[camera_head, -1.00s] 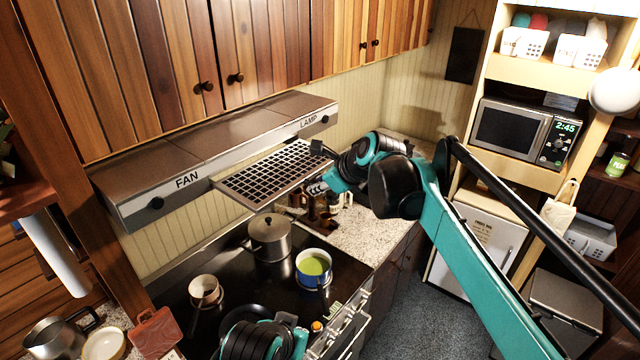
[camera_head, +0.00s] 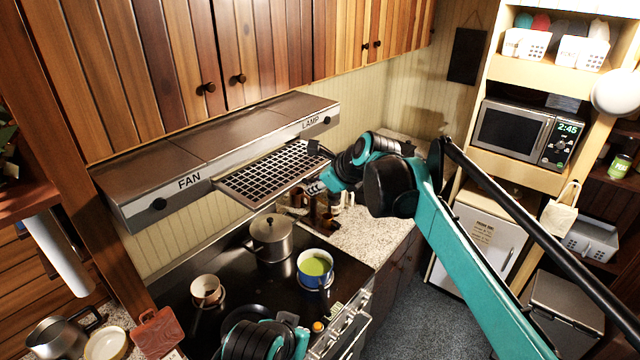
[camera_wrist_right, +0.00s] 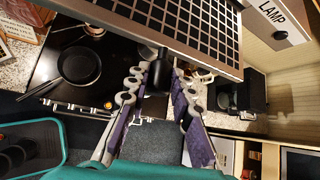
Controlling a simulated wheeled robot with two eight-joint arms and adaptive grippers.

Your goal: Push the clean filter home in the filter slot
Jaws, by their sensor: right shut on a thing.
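The clean filter (camera_head: 262,178) is a metal-framed panel with a dark grid. It lies under the front of the range hood (camera_head: 190,182), between the FAN and LAMP labels, with its near edge sticking out past the hood front. My right gripper (camera_head: 316,186) is at its right near edge. In the right wrist view the right gripper (camera_wrist_right: 160,88) is closed around a dark knob (camera_wrist_right: 158,68) below the filter frame (camera_wrist_right: 150,30). The filter slot itself is hidden behind the hood front. My left gripper (camera_head: 288,322) is low over the stove front, its fingers unclear.
A lidded pot (camera_head: 270,238), a blue pot with green contents (camera_head: 314,268), a small cup-like pot (camera_head: 206,290) and a dark pan (camera_head: 246,314) stand on the stove (camera_head: 240,260) below. Bottles and jars (camera_head: 322,210) stand on the counter behind my right gripper.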

